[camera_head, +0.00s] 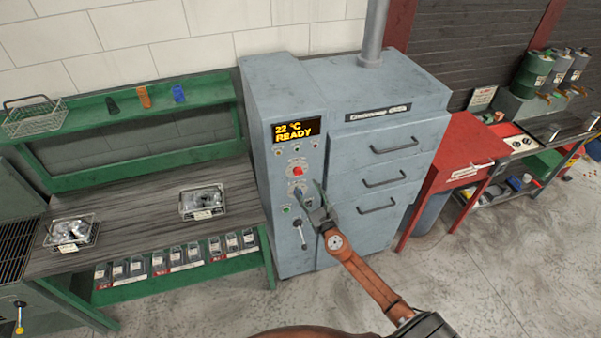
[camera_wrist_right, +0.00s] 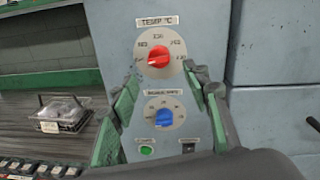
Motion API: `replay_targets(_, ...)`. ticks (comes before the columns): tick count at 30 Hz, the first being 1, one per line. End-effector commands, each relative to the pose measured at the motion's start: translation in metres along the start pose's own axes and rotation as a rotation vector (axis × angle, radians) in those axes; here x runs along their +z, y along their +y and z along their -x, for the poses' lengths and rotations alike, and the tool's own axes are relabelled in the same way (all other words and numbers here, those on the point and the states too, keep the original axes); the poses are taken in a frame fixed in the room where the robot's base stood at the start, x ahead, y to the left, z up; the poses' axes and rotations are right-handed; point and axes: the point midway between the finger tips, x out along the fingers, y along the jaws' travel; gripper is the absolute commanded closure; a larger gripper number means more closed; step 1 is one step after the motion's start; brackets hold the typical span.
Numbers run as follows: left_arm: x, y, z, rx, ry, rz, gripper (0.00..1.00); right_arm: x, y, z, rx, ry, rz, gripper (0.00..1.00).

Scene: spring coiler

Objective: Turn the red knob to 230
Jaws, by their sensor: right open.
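The red knob (camera_head: 297,171) is on the front panel of the grey oven (camera_head: 290,90), under its lit display (camera_head: 297,130), which reads 22 °C READY. In the right wrist view the red knob (camera_wrist_right: 159,58) sits on a round dial under a TEMP °C label. Its scale numbers and pointer are too small to read surely. My right gripper (camera_head: 312,200) is in front of the panel, below and right of the red knob. In the right wrist view its green fingers (camera_wrist_right: 163,78) are open, spread either side of the lower panel, with nothing between them held. My left gripper is out of view.
A blue knob (camera_wrist_right: 165,117) sits directly below the red one, with a green button (camera_wrist_right: 147,151) and a black switch (camera_wrist_right: 188,147) under it. A lever (camera_head: 299,232) sticks out lower down. A workbench (camera_head: 140,215) with wire baskets stands left; a red table (camera_head: 455,170) stands right.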

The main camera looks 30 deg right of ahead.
Motion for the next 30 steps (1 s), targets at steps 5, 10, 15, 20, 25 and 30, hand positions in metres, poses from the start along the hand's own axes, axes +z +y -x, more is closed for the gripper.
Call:
replay_targets(5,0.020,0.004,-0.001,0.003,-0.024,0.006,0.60,0.004,0.000,-0.021,0.000,-0.009,0.017,0.56)
replay_targets(10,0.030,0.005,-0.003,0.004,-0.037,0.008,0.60,0.003,0.000,-0.049,0.000,-0.007,0.015,0.56)
replay_targets(15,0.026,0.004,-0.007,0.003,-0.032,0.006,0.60,0.003,0.000,-0.069,0.000,-0.006,0.014,0.56)
replay_targets(20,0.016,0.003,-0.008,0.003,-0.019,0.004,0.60,0.003,0.000,-0.076,0.000,-0.005,0.011,0.56)
replay_targets(25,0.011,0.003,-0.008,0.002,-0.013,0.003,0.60,0.003,0.000,-0.077,0.000,-0.005,0.011,0.56)
replay_targets(30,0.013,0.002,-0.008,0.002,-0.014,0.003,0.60,0.003,0.000,-0.076,0.000,-0.005,0.011,0.63)
